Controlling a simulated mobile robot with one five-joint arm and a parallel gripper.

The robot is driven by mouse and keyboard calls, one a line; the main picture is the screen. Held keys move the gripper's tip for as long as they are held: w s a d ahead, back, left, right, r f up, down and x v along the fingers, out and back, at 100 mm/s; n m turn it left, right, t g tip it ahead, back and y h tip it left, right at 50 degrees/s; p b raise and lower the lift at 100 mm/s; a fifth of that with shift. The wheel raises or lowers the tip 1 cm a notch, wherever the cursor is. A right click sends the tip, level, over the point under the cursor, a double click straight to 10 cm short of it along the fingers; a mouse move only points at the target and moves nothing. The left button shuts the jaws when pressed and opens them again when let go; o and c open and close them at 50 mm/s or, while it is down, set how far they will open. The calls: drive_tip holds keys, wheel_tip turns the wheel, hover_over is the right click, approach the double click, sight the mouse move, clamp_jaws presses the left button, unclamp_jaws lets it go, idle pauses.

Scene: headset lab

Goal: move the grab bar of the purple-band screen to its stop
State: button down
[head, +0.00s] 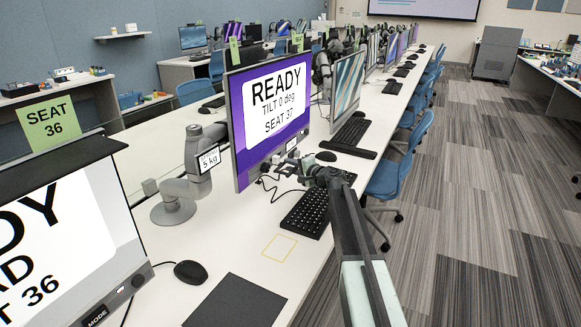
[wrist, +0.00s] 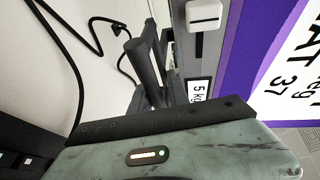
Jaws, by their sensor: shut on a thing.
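The purple-band screen (head: 270,108) stands upright on a grey arm stand in the head view, its face reading READY, TILT 0 deg, SEAT 37. Its purple face and grey lower edge also show at the right of the wrist view (wrist: 238,60). My gripper (head: 312,174) is at the screen's lower right edge, above the desk. In the wrist view my dark fingers (wrist: 148,68) are close together beside that grey edge. My gripper is shut on the grab bar, which is mostly hidden by the fingers; its exact outline cannot be told.
A black keyboard (head: 306,212) lies on the desk below my gripper, with thin black cables behind it. A mouse (head: 189,272) and a dark mat (head: 236,303) lie nearer. The seat 36 screen (head: 72,235) is at front left. A blue chair (head: 392,178) stands to the right.

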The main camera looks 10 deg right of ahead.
drive_tip(key=shift+f+b, duration=1.5)
drive_tip(key=shift+f, duration=0.05)
drive_tip(key=shift+r, duration=0.15)
drive_tip(key=c, duration=1.4)
unclamp_jaws()
drive_tip(key=shift+c, duration=0.2)
drive_tip(key=shift+o, duration=0.2)
drive_tip(key=shift+r, duration=0.1)
drive_tip(key=p+v, duration=0.1)
drive_tip(key=v, duration=0.6)
drive_tip(key=shift+s+d+p, duration=0.25)
drive_tip(key=shift+s+p, duration=0.1)
drive_tip(key=shift+p, duration=0.05)
